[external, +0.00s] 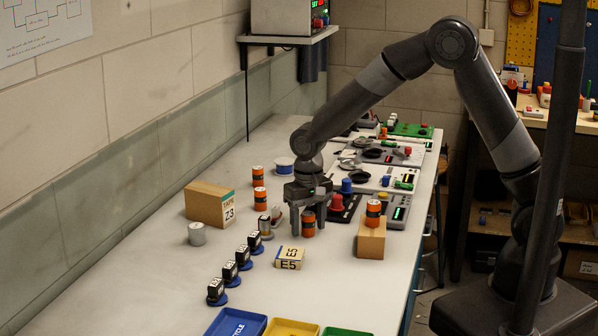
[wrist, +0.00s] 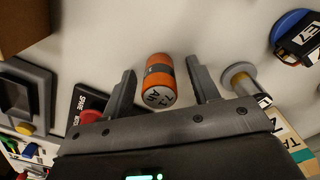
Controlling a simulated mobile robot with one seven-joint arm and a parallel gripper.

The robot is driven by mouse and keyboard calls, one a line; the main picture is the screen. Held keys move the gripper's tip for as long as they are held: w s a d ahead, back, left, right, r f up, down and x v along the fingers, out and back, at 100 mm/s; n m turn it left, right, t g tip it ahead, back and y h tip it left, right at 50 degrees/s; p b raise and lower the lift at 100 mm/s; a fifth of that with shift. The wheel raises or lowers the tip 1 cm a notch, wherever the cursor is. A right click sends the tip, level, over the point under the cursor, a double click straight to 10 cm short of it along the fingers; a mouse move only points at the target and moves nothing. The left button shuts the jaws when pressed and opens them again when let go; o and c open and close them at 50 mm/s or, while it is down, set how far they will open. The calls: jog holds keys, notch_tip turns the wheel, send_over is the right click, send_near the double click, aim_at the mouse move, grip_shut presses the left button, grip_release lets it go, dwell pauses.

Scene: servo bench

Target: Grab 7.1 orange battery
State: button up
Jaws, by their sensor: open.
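An orange battery (external: 308,222) with a dark band stands on the bench at my gripper. In the wrist view this orange battery (wrist: 157,80) lies between my two fingers, and its pale end carries a label that seems to read 7.1. My gripper (external: 301,226) is open and points down at it; in the wrist view my gripper (wrist: 161,72) shows a gap on each side of the battery. Two more orange batteries (external: 258,176) (external: 260,198) stand to the left, and another orange battery (external: 373,213) stands on a wooden block (external: 371,242). Their labels are too small to read.
A small metal post (wrist: 240,76) stands close to my right finger in the wrist view. An E5 box (external: 289,258), a Z3 tape box (external: 208,204) and several blue-based pieces (external: 230,272) are nearby. Device panels (external: 397,212) lie right; trays (external: 237,324) line the front.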

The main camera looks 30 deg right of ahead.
jog(key=c, duration=1.1)
jog(key=shift+r, duration=0.15)
